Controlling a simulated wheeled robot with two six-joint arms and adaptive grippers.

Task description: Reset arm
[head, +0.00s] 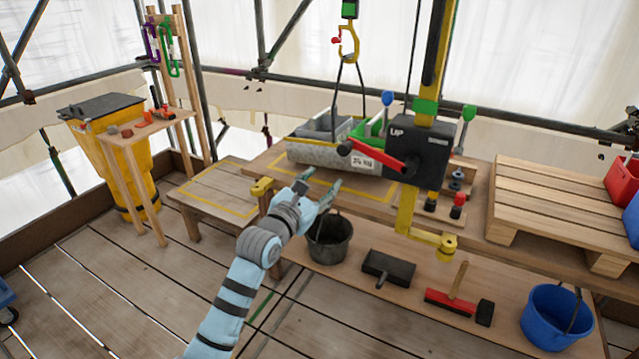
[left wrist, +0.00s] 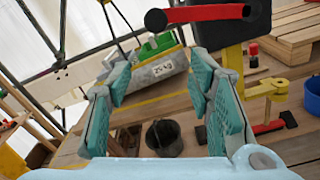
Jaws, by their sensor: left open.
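My left gripper (head: 318,190) is open and empty in the head view, above the front edge of the wooden workbench (head: 375,204). In the left wrist view its two teal-padded fingers (left wrist: 160,92) stand wide apart with nothing between them. A grey stone block (head: 315,154) with a weight label lies on the bench beyond the fingers, apart from them. It also shows between the fingers in the left wrist view (left wrist: 150,76). My right gripper is not in view.
A black winch box (head: 418,155) with a red crank handle (head: 378,157) stands right of my left gripper on a yellow post. A dark bucket (head: 329,240) sits below the gripper.

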